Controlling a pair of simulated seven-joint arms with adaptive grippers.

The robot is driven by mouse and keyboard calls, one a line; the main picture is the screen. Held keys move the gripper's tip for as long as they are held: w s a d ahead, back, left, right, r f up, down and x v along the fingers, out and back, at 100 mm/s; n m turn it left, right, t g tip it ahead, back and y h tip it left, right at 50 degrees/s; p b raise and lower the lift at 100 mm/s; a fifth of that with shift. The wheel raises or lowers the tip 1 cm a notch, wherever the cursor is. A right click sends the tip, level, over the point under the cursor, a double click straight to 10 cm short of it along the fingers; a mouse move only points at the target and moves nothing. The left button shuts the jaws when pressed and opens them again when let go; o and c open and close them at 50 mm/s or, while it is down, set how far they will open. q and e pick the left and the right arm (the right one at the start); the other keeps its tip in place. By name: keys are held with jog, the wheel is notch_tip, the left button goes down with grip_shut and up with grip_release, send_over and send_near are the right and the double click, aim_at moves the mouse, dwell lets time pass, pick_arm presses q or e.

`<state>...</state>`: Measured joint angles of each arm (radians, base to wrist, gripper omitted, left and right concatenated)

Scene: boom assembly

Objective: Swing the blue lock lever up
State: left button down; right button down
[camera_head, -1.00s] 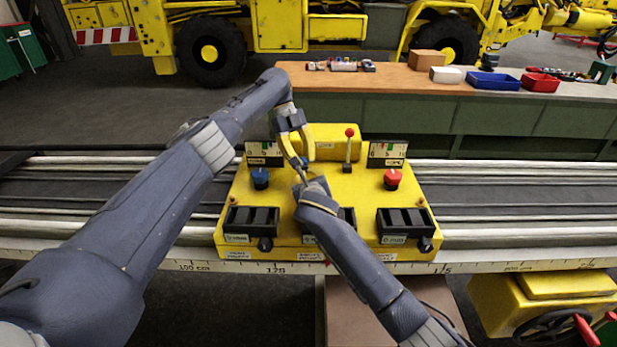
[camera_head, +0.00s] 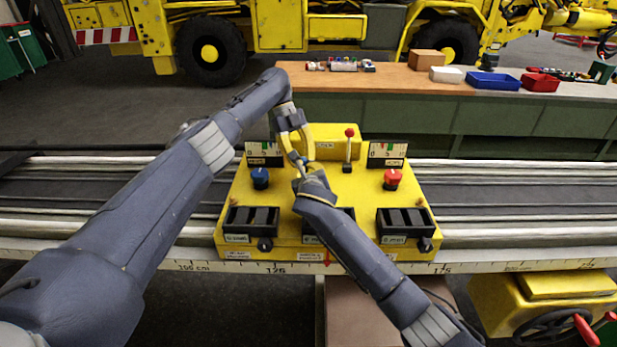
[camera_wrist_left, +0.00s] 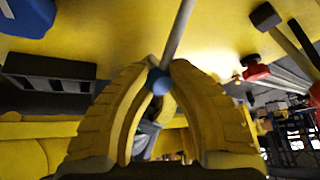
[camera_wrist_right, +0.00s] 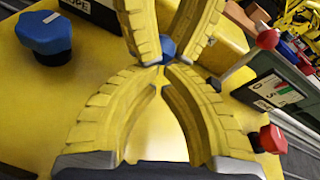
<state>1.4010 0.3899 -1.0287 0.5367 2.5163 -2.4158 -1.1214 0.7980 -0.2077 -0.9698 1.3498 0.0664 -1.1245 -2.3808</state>
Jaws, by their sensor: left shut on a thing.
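The blue lock lever shows in the left wrist view as a blue ball tip (camera_wrist_left: 158,81) on a thin grey shaft that runs to the yellow box. My left gripper (camera_head: 299,160) is shut on the ball tip; its two yellow fingers press on either side of it. The ball also shows in the right wrist view (camera_wrist_right: 167,48), between the left fingers. My right gripper (camera_wrist_right: 161,68) is just beside the ball, its fingertips together with nothing seen between them. In the head view the grippers hide most of the lever.
The yellow control box (camera_head: 350,210) carries a blue knob (camera_head: 260,177), a red knob (camera_head: 392,178), a red-tipped lever (camera_head: 349,150), two gauges and black slotted holders. It sits on a rail. A workbench (camera_head: 400,82) with trays stands behind.

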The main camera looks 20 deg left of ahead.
pick_arm(q)
jog(key=shift+f, duration=0.1)
jog(key=c, duration=1.2)
grip_release()
jog(key=shift+c, duration=0.2)
jog(key=shift+o, duration=0.8)
